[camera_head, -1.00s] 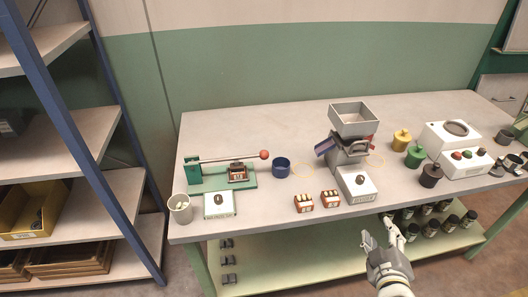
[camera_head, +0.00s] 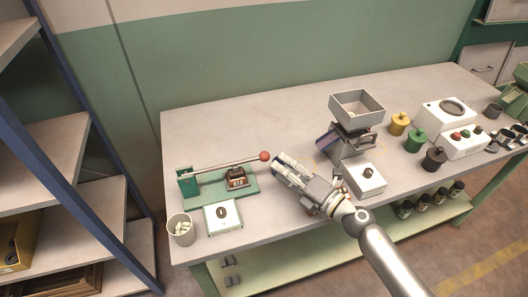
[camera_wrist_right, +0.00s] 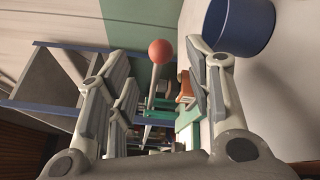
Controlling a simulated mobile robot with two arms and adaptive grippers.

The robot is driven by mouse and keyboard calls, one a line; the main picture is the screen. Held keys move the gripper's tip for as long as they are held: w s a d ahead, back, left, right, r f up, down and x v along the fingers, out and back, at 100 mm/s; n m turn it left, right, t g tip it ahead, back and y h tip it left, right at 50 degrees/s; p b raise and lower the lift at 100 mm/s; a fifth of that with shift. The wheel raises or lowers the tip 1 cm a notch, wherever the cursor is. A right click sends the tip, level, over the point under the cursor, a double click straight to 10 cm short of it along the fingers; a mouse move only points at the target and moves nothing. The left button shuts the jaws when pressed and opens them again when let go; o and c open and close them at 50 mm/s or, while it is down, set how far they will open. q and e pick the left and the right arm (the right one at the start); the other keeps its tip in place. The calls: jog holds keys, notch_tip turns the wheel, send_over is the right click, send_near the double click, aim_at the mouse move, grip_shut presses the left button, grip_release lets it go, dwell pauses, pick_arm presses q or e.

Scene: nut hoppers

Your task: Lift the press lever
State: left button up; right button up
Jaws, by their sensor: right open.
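The press (camera_head: 205,190) has a green base and post at the left of the table, with a long grey lever (camera_head: 225,163) that ends in a red ball knob (camera_head: 265,156). A small brown box (camera_head: 236,178) sits on the base under the lever. My right gripper (camera_head: 279,162) is open and empty, just right of the knob and apart from it. In the right wrist view the knob (camera_wrist_right: 160,51) shows beyond and between the open fingers, with the lever running away behind it. My left gripper is not in view.
A blue cup (camera_wrist_right: 238,24) stands close beside the right gripper's fingers. A white box with a knob (camera_head: 222,216) and a cup of pale pieces (camera_head: 180,229) stand in front of the press. A grey hopper (camera_head: 355,107) is to the right.

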aim_at(266, 155)
jog(key=x, duration=0.6)
jog(key=shift+w+a+f, duration=0.1)
jog(key=shift+w+a, duration=0.5)
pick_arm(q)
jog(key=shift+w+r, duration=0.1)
pick_arm(e)
grip_shut()
